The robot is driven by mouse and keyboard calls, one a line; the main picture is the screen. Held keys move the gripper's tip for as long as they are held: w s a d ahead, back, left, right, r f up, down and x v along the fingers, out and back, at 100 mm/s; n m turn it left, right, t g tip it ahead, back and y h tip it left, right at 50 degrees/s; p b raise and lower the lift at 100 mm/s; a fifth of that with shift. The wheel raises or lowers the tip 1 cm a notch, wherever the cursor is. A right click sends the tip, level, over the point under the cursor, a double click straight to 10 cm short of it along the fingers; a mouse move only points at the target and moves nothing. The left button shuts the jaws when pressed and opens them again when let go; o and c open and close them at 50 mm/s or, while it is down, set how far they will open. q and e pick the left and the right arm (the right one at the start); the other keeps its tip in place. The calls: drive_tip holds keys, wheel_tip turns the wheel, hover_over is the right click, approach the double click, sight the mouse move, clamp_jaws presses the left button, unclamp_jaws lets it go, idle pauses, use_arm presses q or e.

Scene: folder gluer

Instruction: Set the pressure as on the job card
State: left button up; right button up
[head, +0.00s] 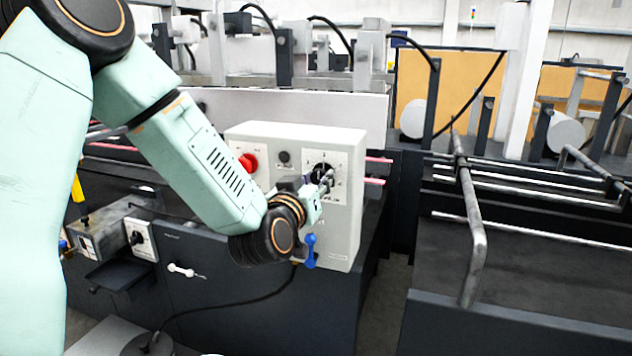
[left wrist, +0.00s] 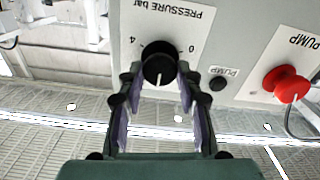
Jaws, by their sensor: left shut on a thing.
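The black pressure knob (left wrist: 158,68) sits on a white plate marked "PRESSURE bar", seen upside down in the left wrist view. The figures 4 and 0 show to the left and right of the knob. A white line on the knob points down in the picture; marks below it cannot be read. My left gripper (left wrist: 159,80) is shut on the knob, one finger on each side. In the head view my left gripper (head: 324,184) is at the knob's dial plate (head: 340,160) on the light grey control box (head: 340,235). I cannot make out a job card. My right gripper is out of view.
A red button (left wrist: 287,84) and a small black button (left wrist: 218,83), both labelled PUMP, are beside the knob. A blue-handled lever (head: 310,250) is on the box below my gripper. A bent metal rail (head: 474,230) stands to the right. A dark gap lies between the machine sections.

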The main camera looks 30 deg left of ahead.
use_arm(q)
drive_tip(key=o, duration=1.1)
drive_tip(key=shift+o, duration=0.2)
drive_tip(key=shift+s, duration=0.15)
drive_tip(key=v, duration=0.7)
drive_tip(key=shift+s, duration=0.2)
drive_tip(key=shift+d, duration=0.1)
